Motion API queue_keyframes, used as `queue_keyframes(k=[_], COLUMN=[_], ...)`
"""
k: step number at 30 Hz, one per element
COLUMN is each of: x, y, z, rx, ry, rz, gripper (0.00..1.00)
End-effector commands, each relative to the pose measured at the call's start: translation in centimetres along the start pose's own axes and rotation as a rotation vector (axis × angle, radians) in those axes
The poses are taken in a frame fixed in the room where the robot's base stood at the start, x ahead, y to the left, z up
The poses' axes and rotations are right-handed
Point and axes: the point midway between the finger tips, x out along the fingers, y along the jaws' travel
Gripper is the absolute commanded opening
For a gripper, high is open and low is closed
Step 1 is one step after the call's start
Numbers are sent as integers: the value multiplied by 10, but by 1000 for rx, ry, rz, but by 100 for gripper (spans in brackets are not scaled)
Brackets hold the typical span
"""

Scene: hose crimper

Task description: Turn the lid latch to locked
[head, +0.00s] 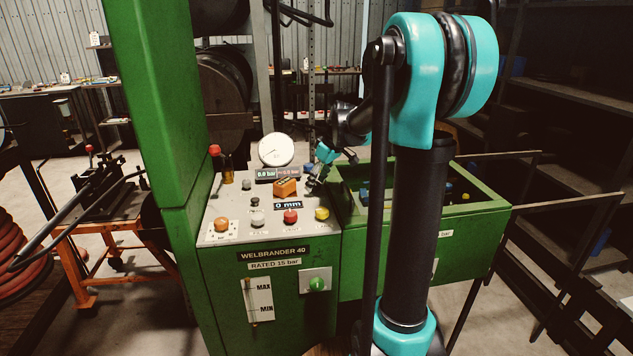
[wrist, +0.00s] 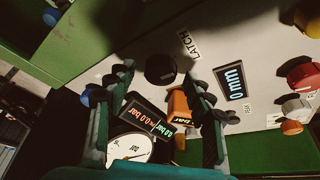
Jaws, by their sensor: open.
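The wrist view shows a LATCH label (wrist: 189,43) on the grey panel, with a round black knob (wrist: 160,69) beside it. I take this knob to be the lid latch; its pointer direction is too dark to read. My gripper (wrist: 158,79) is open, its teal fingers reaching toward the panel on either side of the knob. I cannot tell whether they touch it. In the head view my gripper (head: 318,180) points down at the right edge of the panel, by the green open-topped box (head: 470,217), and hides the knob.
A tall green column (head: 155,100) stands at the left.

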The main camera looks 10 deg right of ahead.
Motion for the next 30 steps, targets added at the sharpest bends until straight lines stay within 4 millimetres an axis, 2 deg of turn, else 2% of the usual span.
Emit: queue_keyframes(k=[10, 22, 30], x=[4, 4, 4], y=[0, 0, -1], z=[0, 0, 0], rx=[0, 0, 23], ry=[0, 0, -1], rz=[0, 0, 10], gripper=[53, 3, 3])
